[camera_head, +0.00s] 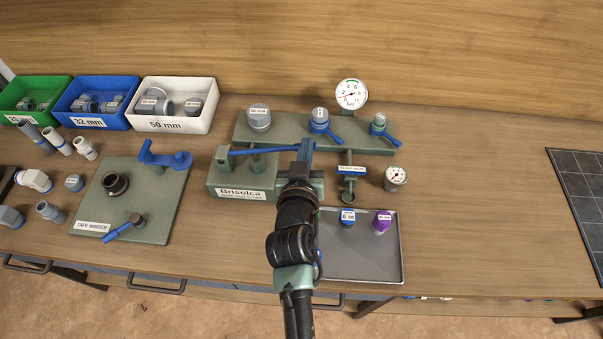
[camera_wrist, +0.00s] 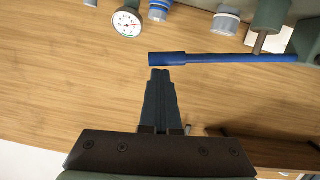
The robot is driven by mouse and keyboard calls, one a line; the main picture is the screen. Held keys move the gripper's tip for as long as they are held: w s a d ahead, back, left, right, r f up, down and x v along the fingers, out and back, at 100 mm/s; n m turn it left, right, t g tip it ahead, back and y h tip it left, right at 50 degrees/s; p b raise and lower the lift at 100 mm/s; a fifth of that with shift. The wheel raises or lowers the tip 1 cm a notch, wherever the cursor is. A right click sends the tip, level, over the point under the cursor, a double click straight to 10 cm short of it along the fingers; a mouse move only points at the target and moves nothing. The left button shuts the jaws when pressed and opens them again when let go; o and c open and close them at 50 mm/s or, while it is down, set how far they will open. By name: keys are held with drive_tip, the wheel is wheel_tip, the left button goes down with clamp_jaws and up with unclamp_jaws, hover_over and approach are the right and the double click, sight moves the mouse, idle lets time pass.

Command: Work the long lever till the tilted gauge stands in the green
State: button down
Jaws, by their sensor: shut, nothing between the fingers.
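The long blue lever (camera_head: 262,151) runs rightward from its post on the green pump block labelled Brisolca (camera_head: 240,193). In the wrist view the lever (camera_wrist: 225,58) lies across the upper right, its thick end just beyond my fingertips. My gripper (camera_wrist: 160,73) is shut and empty; a narrow gap shows between it and the lever there. In the head view my gripper (camera_head: 306,147) is by the lever's right end, partly hiding it. A smaller gauge (camera_head: 396,177) leans back on the bench.
The green manifold plate (camera_head: 285,130) carries capped ports and blue valve handles behind my gripper. A grey tray (camera_head: 385,262) with blue and purple fittings lies at front right. The tape winder (camera_head: 140,190) stands left. Bare bench lies right of the small gauge.

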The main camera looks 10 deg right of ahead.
drive_tip(key=b+v, duration=0.2)
drive_tip(key=v, duration=0.8)
